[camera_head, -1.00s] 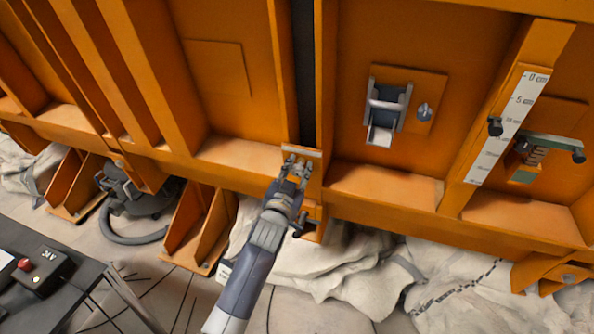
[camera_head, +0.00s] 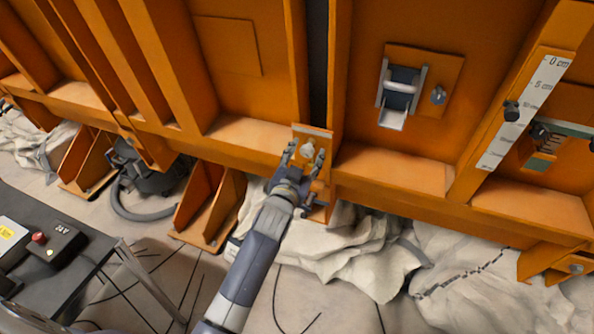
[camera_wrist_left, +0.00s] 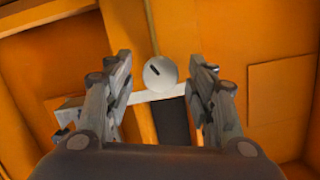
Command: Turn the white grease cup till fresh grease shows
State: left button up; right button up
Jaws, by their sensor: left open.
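The white grease cup (camera_head: 307,149) is a small round pale cap on the orange frame, below the dark vertical slot. In the left wrist view the cup (camera_wrist_left: 160,73) shows face-on as a white disc with a short dark mark at its upper left. My left gripper (camera_head: 306,153) is open, with its fingers on either side of the cup in the picture. In the wrist view the left gripper (camera_wrist_left: 163,82) shows gaps between both fingers and the cup. I see no grease. My right gripper is not in view.
A bracket with a roller (camera_head: 402,88) and a white centimetre scale (camera_head: 525,110) with black knobs are on the frame to the right. A table with a 24V box (camera_head: 53,241) is at lower left. Crumpled pale sheeting (camera_head: 350,250) lies below the frame.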

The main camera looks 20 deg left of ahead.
pick_arm(q)
jog(key=s, duration=1)
jog(key=shift+d+r, duration=0.15)
jog(key=shift+r, duration=0.15)
jog(key=s+d+f+g, duration=0.1)
jog(key=s+f+g, duration=0.3)
jog(key=f, duration=0.9)
jog(key=s+f+g+h, duration=0.1)
jog(key=s+f, duration=0.4)
jog(key=f, duration=0.7)
jog(key=s+d+f+g, duration=0.1)
jog(key=s+f+g, duration=0.3)
jog(key=f, duration=0.9)
jog(key=s+a+f+g, duration=0.2)
jog(key=s+f, duration=0.4)
jog(key=s, duration=0.6)
jog(key=s+a+f+g, duration=0.2)
jog(key=s+f, duration=0.5)
jog(key=s, duration=0.4)
jog(key=s+a+f+g, duration=0.2)
jog(key=s+f, duration=0.4)
jog(key=s, duration=0.6)
jog(key=shift+s+f+g+y, duration=0.25)
jog(key=shift+s+g+y, duration=0.1)
jog(key=shift+g, duration=0.35)
